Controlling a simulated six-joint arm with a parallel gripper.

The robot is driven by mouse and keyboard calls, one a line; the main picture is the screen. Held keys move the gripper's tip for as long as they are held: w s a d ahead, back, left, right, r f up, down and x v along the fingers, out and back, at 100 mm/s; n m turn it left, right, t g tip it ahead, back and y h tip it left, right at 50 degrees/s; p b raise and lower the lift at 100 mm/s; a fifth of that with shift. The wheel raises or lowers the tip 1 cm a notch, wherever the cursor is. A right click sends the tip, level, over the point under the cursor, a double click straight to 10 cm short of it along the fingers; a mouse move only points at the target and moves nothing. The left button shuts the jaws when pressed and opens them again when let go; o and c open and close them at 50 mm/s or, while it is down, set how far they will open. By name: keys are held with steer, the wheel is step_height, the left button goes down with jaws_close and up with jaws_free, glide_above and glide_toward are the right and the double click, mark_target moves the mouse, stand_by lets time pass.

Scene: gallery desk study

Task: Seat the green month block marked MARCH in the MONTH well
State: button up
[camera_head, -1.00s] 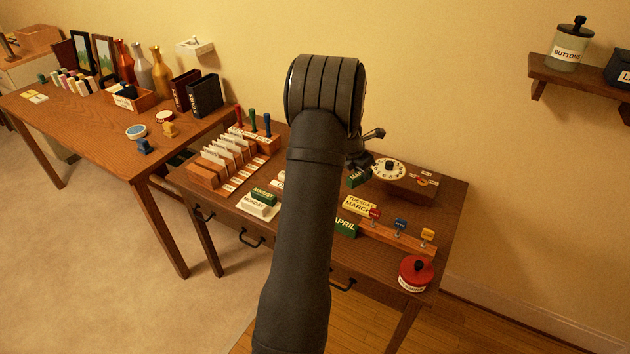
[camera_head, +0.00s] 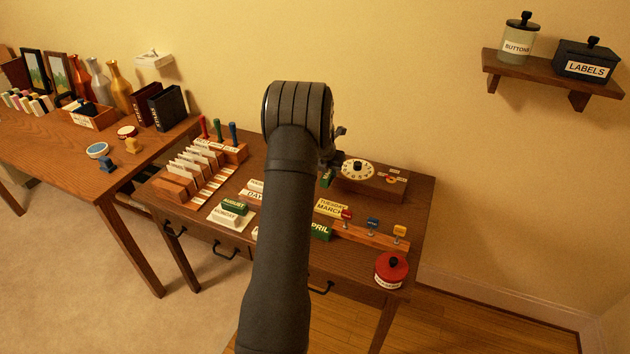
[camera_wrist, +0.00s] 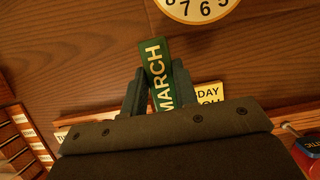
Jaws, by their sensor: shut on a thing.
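The green block marked MARCH (camera_wrist: 155,50) is between the two fingers of my gripper (camera_wrist: 159,78), which is shut on it. In the wrist view its lettering runs lengthwise and its far end lies just below the dial. In the head view only a green edge of it (camera_head: 327,179) shows beside my arm, left of the dial. I cannot tell its height above the desk. My arm hides most of the gripper and part of the desk middle in the head view. A DAY label (camera_head: 254,194) shows left of my arm. I cannot make out the MONTH well.
A green AUGUST block (camera_head: 233,204) sits by a white MONDAY block (camera_head: 229,215). The dial (camera_head: 357,168), a stamp rail (camera_head: 372,236) and a red pot (camera_head: 391,268) lie to the right.

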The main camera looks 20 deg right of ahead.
steer(key=w+a+f, duration=0.2)
steer(key=w, duration=0.1)
steer(key=shift+w+a+f, duration=0.15)
steer(key=shift+w+f, duration=0.15)
steer(key=shift+f, duration=1.95)
steer(key=shift+f, duration=0.15)
steer(key=o, duration=1)
steer(key=v, duration=1.1)
steer(key=shift+r, duration=0.35)
steer(key=shift+o, duration=0.5)
steer(key=shift+s+a+r, duration=0.1)
steer(key=shift+s+r, duration=0.05)
steer(key=shift+r, duration=0.05)
